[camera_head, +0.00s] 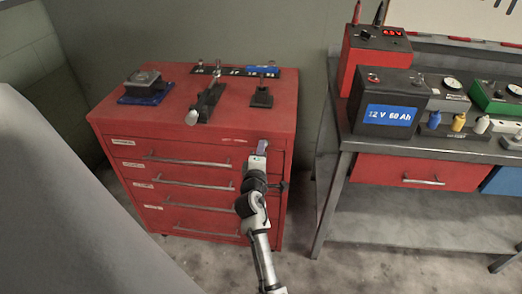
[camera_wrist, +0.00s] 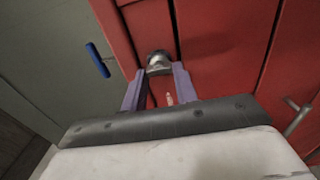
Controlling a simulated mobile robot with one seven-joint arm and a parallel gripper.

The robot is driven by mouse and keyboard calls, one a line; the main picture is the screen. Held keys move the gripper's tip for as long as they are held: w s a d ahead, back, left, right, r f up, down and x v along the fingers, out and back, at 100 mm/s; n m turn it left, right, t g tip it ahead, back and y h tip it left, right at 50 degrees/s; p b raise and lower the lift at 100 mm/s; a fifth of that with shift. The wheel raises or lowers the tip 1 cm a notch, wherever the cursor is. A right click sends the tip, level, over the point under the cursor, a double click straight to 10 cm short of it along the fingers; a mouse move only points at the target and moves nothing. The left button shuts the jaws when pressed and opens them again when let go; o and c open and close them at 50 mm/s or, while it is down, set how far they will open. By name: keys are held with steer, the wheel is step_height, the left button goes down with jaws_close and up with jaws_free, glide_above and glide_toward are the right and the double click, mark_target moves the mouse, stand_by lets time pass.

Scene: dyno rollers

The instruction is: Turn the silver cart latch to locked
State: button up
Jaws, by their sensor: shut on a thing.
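The red tool cart (camera_head: 200,108) stands against the wall, with several drawers in its front. My gripper (camera_head: 262,150) is at the upper right of the cart's front face. In the wrist view its two purple fingers (camera_wrist: 158,82) are closed around a rounded silver latch (camera_wrist: 159,60) on the red face (camera_wrist: 218,45). In the head view my gripper hides the latch. I cannot tell which way the latch is turned.
The cart's top holds a black device on a blue base (camera_head: 146,86) and small stands (camera_head: 261,93). Drawer handles (camera_head: 190,161) stick out left of my arm. A workbench (camera_head: 345,150) with a battery (camera_head: 385,103) stands to the right. Floor shows between them.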

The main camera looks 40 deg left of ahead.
stand_by(0.3)
steer(key=o, duration=1)
steer(key=b+v, duration=0.2)
steer(key=v, duration=1.1)
steer(key=shift+s+d+b, duration=0.25)
steer(key=shift+s+b, duration=0.05)
steer(key=shift+b, duration=0.1)
